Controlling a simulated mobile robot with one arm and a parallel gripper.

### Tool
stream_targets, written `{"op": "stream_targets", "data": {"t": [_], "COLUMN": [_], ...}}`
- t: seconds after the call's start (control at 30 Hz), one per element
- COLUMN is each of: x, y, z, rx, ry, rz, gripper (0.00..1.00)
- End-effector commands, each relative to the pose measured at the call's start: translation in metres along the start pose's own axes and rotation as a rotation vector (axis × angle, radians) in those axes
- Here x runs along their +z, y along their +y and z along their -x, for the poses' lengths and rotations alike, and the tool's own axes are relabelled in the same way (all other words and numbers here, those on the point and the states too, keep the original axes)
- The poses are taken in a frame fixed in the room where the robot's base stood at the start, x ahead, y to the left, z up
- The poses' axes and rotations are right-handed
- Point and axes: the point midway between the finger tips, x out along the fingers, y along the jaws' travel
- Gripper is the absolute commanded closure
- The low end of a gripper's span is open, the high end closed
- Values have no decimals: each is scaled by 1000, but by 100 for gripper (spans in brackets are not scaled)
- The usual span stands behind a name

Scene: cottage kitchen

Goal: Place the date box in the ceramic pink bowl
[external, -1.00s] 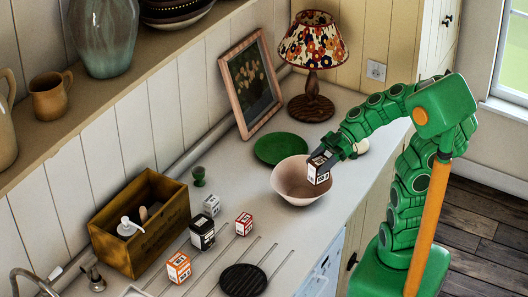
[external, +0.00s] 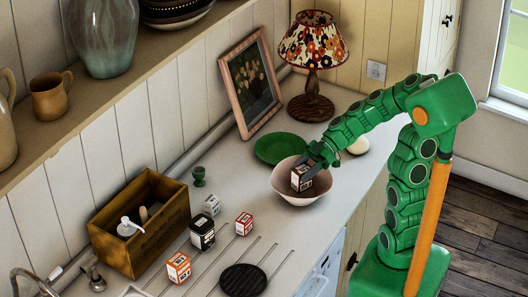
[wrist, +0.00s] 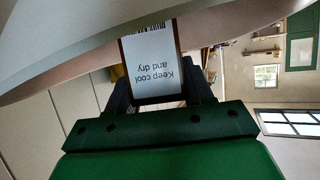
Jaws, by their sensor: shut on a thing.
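The pink bowl (external: 300,196) stands on the counter, below the green plate in the external view. My gripper (external: 314,160) is shut on a small box (external: 302,179) with dark top and white label, taken to be the date box. The box is over the bowl's opening and looks partly inside its rim. Whether it touches the bowl's bottom I cannot tell. In the wrist view the box (wrist: 153,68) sits between the fingers, showing "Keep cool and dry" upside down. A pale curved surface, probably the bowl (wrist: 60,45), fills the upper left.
A green plate (external: 278,149), a lamp (external: 312,60) and a framed picture (external: 250,85) stand behind the bowl. A white round item (external: 358,146) is right of the gripper. Several small boxes, including a red one (external: 244,224), and a wooden crate (external: 140,225) are at left.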

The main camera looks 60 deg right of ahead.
Motion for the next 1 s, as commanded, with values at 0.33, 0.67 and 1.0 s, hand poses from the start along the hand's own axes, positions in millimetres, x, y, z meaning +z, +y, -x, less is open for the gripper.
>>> {"op": "stream_targets", "data": {"t": [0.33, 0.67, 1.0], "x": [27, 28, 30], "y": [-1, 0, 0], "z": [-14, -14, -15], "rx": [-4, -2, -2], "ry": [3, 2, 1], "rz": [-4, -2, -1], "gripper": [85, 85, 23]}}
